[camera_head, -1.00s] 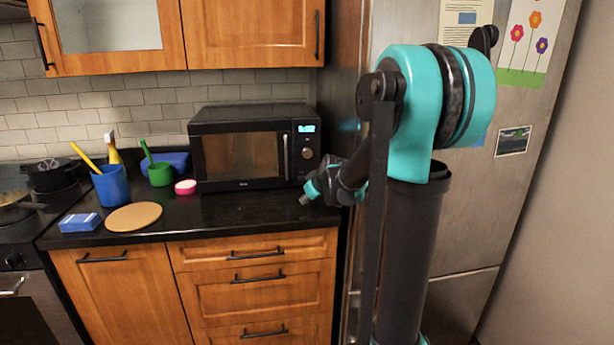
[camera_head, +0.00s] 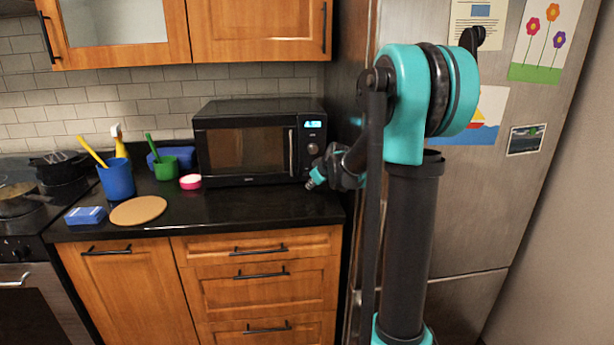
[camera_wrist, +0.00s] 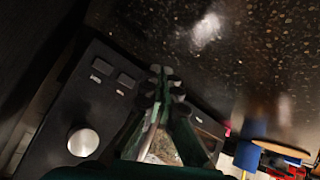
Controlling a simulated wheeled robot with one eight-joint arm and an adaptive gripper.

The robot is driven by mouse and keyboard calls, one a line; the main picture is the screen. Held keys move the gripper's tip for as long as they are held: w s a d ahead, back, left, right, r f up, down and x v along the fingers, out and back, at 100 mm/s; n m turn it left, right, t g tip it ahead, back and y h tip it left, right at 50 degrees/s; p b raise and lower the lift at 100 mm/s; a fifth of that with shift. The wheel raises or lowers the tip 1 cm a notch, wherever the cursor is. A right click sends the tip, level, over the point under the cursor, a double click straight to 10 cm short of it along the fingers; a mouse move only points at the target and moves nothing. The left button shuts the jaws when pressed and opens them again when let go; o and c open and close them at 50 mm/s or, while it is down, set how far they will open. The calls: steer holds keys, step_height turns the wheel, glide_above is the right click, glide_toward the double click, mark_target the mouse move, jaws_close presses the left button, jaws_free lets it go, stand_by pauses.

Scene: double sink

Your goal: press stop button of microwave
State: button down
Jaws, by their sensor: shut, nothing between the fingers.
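The black microwave (camera_head: 243,152) stands on the dark counter, with its door shut and a lit display (camera_head: 314,124) at the upper right of its front. In the wrist view its control panel shows a round silver knob (camera_wrist: 83,142) and two dark buttons (camera_wrist: 101,68) (camera_wrist: 127,80) with small light labels. I cannot read which one is stop. My gripper (camera_head: 313,182) is at the lower right front of the microwave. In the wrist view its fingers (camera_wrist: 166,84) are shut and empty, beside the two buttons; contact cannot be told.
On the counter left of the microwave are a pink-and-white round item (camera_head: 190,182), a green cup (camera_head: 166,170), a blue cup (camera_head: 117,180), a round board (camera_head: 138,211) and a blue box (camera_head: 86,215). The fridge (camera_head: 480,210) stands close on the right.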

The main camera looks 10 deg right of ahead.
steer(key=shift+w, duration=3.75)
steer(key=shift+s, duration=0.75)
steer(key=shift+s, duration=2.55)
